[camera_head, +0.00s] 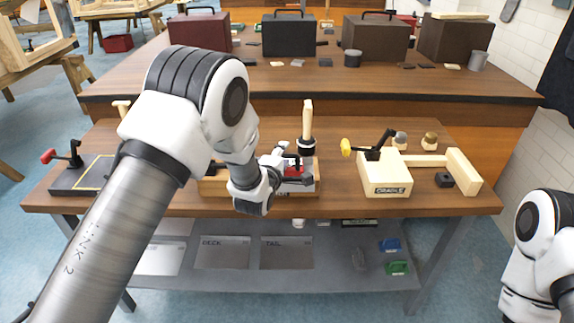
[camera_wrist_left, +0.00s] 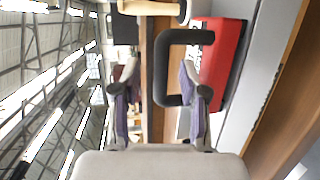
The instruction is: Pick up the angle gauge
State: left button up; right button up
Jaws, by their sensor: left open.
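In the left wrist view a red block (camera_wrist_left: 226,65) with a black D-shaped handle (camera_wrist_left: 162,70) is ahead of me; it looks like the angle gauge. My left gripper (camera_wrist_left: 158,78) is open, and the handle's near bar shows between its two fingers. I cannot tell whether the fingers touch it. In the head view my left gripper (camera_head: 293,172) is over the middle of the front bench, by a small red patch (camera_head: 291,162) that is mostly hidden behind the wrist. My right arm shows at the right edge, its gripper out of view.
A wooden-handled tool (camera_head: 307,118) stands upright just behind the left gripper. A pale wooden cradle (camera_head: 388,190) with a black clamp is to the right. A dark board (camera_head: 80,178) with a red-knobbed clamp is at left. Several cases stand on the rear bench (camera_head: 250,85).

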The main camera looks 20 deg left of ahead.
pick_arm(q)
jog(key=shift+w+a+f, duration=0.1)
jog(key=shift+w+a, duration=0.05)
jog(key=shift+w, duration=0.05)
grip_shut()
